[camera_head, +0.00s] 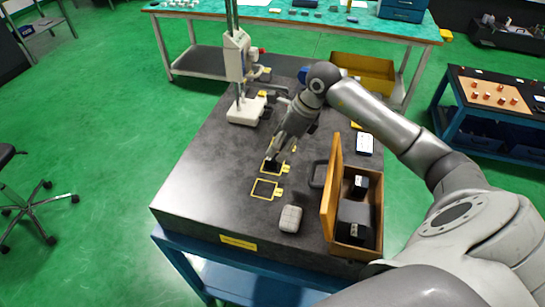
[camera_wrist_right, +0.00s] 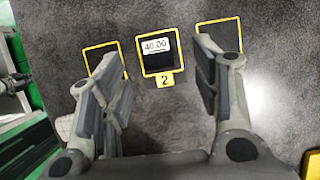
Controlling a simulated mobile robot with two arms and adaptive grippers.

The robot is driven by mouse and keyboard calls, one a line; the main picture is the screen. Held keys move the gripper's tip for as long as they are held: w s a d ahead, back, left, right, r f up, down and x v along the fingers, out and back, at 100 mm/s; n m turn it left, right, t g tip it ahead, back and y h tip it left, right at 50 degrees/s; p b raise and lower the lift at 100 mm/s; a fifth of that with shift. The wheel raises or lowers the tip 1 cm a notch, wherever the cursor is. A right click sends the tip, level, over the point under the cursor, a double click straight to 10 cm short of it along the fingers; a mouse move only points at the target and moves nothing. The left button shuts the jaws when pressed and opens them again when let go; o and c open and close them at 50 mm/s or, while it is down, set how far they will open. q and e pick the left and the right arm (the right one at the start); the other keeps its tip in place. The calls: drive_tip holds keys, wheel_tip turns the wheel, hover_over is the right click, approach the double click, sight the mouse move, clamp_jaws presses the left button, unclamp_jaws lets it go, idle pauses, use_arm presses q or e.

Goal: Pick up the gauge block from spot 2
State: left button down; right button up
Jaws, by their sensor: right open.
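The gauge block (camera_wrist_right: 155,62) is dark with a white label reading 40.00. It lies inside the yellow frame of spot 2, whose number tag (camera_wrist_right: 164,80) sits just below it in the right wrist view. My right gripper (camera_wrist_right: 158,72) is open and empty, with one finger to each side of the block in that view; I cannot tell its height above the block. In the head view my right gripper (camera_head: 277,157) points down over the row of yellow-framed spots and partly hides them. My left gripper is not in view.
Other yellow frames flank spot 2; one (camera_head: 265,188) is nearer on the dark stone plate (camera_head: 190,195). A white stand (camera_head: 243,108) is behind left. An open wooden box (camera_head: 333,200), a rounded grey object (camera_head: 290,218) and a white-faced device (camera_head: 365,144) are to the right.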

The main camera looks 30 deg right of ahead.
sight(273, 161)
drive_tip(key=shift+w+a+f, duration=0.1)
drive_tip(key=shift+a+f, duration=0.05)
drive_tip(key=shift+f, duration=0.2)
drive_tip(key=p+x, duration=0.3)
drive_tip(key=x, duration=0.1)
drive_tip(key=shift+a+f, duration=0.2)
drive_tip(key=shift+f, duration=0.55)
drive_tip(key=c, duration=0.5)
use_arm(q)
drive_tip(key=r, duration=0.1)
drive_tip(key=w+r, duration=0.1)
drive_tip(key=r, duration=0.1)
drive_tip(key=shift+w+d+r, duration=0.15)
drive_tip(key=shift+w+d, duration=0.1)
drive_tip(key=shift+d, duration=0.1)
use_arm(e)
clamp_jaws()
